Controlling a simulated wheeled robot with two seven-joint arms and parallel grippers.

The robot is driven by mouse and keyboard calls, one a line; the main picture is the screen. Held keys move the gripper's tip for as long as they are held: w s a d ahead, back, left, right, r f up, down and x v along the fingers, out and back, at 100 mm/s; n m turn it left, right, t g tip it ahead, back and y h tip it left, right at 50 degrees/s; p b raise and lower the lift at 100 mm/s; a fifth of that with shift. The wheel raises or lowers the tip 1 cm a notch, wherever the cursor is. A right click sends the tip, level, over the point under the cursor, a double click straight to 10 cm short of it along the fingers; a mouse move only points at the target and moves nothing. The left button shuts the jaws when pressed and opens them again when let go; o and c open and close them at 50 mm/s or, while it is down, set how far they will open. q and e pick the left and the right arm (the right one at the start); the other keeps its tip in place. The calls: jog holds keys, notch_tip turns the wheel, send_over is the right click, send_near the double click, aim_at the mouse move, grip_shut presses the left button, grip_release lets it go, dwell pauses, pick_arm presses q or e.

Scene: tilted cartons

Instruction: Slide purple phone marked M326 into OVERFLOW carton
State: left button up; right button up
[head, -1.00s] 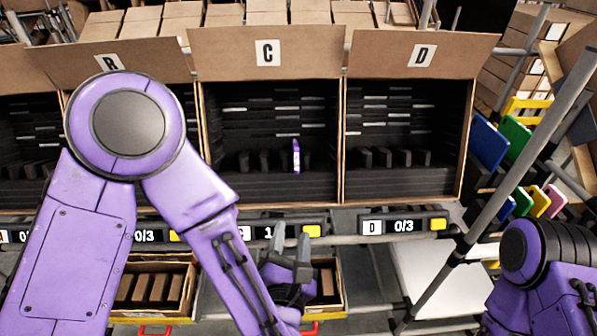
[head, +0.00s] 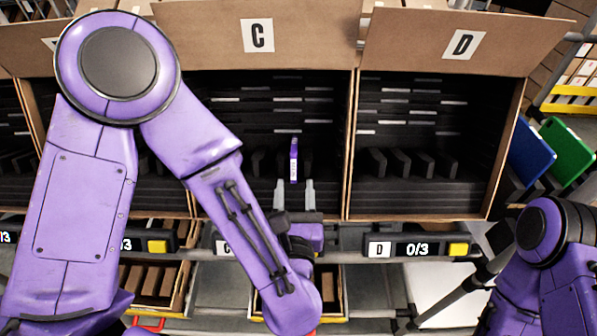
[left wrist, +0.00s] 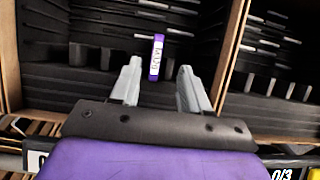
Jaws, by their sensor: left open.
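A purple phone (head: 294,160) stands upright, edge-on, in a slot of the black rack inside the carton marked C. It also shows in the left wrist view (left wrist: 157,57), with a white label whose lettering I cannot read surely. My left gripper (head: 295,186) is open and empty in front of and just below the phone. In the left wrist view its fingers (left wrist: 158,70) lie either side of the phone's line, and no contact shows. No carton marked OVERFLOW can be made out. My right gripper is out of view.
Carton C (head: 205,45) has side walls and an open flap above. Carton D (head: 400,35) stands to its right, its black rack without visible phones. A rail with displays, one reading D 0/3 (head: 412,249), runs below. Blue and green panels (head: 567,148) stand at far right.

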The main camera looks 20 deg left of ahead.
aim_at(294, 165)
pick_arm(q)
jog(key=w+b, duration=0.1)
jog(key=b, duration=0.1)
jog(key=w+a+b, duration=0.1)
jog(key=w+f+b, duration=0.1)
jog(key=b, duration=0.1)
jog(key=shift+w+a+b, duration=0.15)
jog(key=shift+a+b, duration=0.15)
jog(key=shift+a, duration=0.05)
jog(key=w+p, duration=0.1)
jog(key=w+r+p, duration=0.1)
jog(key=shift+a+r+p, duration=0.2)
jog(key=shift+a+p, duration=0.05)
jog(key=shift+p, duration=0.1)
jog(key=p+x, duration=0.1)
jog(key=x, duration=0.1)
jog(key=shift+w+f, duration=0.1)
jog(key=shift+w, duration=0.45)
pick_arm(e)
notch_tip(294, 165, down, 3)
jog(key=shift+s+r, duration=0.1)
pick_arm(q)
jog(key=shift+w+f, duration=0.1)
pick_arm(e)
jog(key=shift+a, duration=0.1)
pick_arm(q)
jog(key=c, duration=0.8)
jog(key=shift+c, duration=0.2)
grip_shut()
